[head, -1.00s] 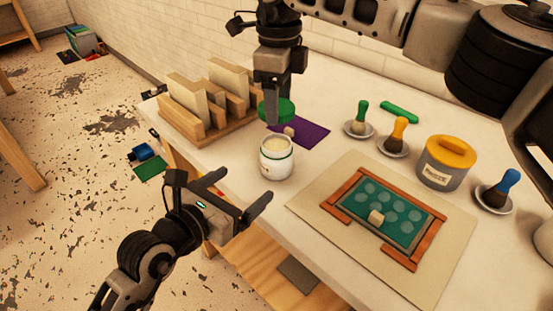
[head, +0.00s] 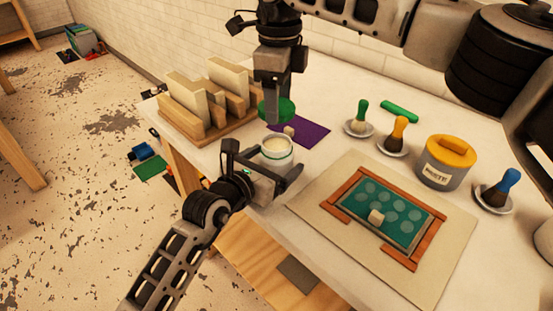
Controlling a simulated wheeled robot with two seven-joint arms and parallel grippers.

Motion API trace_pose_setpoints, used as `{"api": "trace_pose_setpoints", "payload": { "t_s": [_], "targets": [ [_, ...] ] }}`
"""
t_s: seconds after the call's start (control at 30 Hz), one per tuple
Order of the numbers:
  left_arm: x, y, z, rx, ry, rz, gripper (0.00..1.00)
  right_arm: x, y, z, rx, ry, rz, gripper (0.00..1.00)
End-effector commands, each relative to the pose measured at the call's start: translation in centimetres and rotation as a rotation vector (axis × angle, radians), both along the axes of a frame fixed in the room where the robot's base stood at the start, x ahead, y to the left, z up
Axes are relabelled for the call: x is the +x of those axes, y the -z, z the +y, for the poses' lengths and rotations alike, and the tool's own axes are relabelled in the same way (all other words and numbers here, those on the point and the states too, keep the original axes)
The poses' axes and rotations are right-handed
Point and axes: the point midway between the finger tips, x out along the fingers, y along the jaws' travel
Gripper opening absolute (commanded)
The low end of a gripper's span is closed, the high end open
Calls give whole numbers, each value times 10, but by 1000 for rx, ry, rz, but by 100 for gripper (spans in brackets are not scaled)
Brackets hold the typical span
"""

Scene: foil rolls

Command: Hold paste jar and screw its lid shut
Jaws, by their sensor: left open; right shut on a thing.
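The paste jar (head: 277,152) is white with a green ring near its rim and stands open and upright on the table; its lower part is hidden behind my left gripper. My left gripper (head: 262,158) is open, with its fingers on either side of the jar; I cannot tell whether they touch it. My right gripper (head: 270,105) points down behind the jar and is shut on the green lid (head: 283,109), held up and back from the jar's mouth.
A wooden rack (head: 213,128) with upright boards stands left of the lid. A purple cloth (head: 310,131) lies behind the jar. At right are brushes on saucers, a yellow-lidded tub (head: 447,162) and a mat (head: 330,172) with a framed green board (head: 389,208).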

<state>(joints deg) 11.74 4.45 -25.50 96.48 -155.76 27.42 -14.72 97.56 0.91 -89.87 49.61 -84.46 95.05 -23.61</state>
Motion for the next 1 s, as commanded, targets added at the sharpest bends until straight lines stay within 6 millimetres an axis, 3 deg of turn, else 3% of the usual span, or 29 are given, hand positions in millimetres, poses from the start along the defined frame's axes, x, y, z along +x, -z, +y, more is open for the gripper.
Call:
{"api": "trace_pose_setpoints", "payload": {
  "t_s": [0.07,0.3,0.33,0.47,0.8,1.0],
  "targets": [
    [0,0,0,0,0,0,89,0,0,0,0,0,0,39],
    [0,0,0,0,0,0,25,0,0,0,0,0,0,39],
    [0,0,0,0,0,0,22,0,0,0,0,0,0,39],
    [0,0,0,0,0,0,22,0,6,0,-1,0,1,39],
    [0,0,0,0,0,0,22,0,50,0,-2,0,3,39],
    [0,0,0,1,0,1,22,0,50,0,-2,0,1,39]
  ]
}}
